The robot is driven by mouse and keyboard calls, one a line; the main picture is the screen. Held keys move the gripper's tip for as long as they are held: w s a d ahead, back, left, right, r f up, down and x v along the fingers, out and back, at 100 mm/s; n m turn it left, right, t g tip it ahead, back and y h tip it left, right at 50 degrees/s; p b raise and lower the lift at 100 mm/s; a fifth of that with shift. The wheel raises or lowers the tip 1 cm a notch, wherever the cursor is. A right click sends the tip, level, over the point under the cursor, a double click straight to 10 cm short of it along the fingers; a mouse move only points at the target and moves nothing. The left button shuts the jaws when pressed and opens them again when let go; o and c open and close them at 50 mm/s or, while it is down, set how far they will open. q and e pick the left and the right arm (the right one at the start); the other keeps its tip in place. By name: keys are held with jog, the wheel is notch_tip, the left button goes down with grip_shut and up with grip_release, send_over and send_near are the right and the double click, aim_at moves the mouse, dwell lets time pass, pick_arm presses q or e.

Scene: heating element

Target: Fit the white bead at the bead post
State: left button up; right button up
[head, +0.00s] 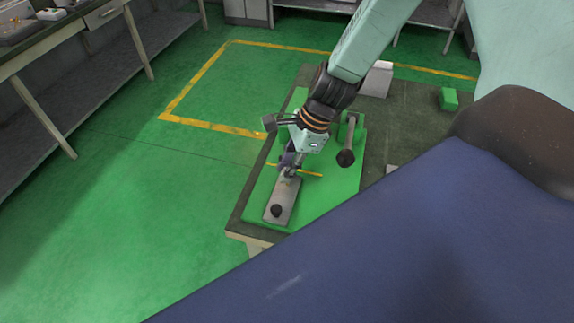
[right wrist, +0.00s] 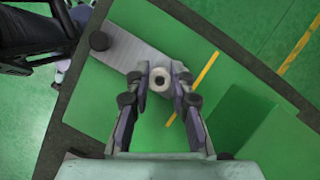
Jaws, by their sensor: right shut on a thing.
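My right gripper (head: 289,168) points down over the grey metal plate on the green board. In the right wrist view the right gripper (right wrist: 160,82) has its two fingers closed on the white bead (right wrist: 160,80), a pale ring with a dark hole. The bead is over the end of the grey plate (right wrist: 150,52), which also shows in the head view (head: 284,203). A dark round knob (right wrist: 99,40) stands at the plate's other end. I cannot make out the bead post, nor whether the bead touches anything below.
The green board (head: 255,210) lies on a dark-topped table (head: 400,125). A grey post with a dark ball end (head: 346,157) stands right of the gripper. A thin yellow strip (head: 312,174) crosses the board. A green block (head: 448,99) and a pale box (head: 377,82) sit farther back.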

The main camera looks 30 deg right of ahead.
jog(key=shift+f+b, duration=1.4)
jog(key=shift+f, duration=0.25)
jog(key=o, duration=0.9)
jog(key=shift+r, duration=0.25)
jog(key=shift+v, duration=0.75)
jog(key=v, duration=1)
jog(key=shift+s, duration=0.15)
jog(key=shift+d, duration=0.15)
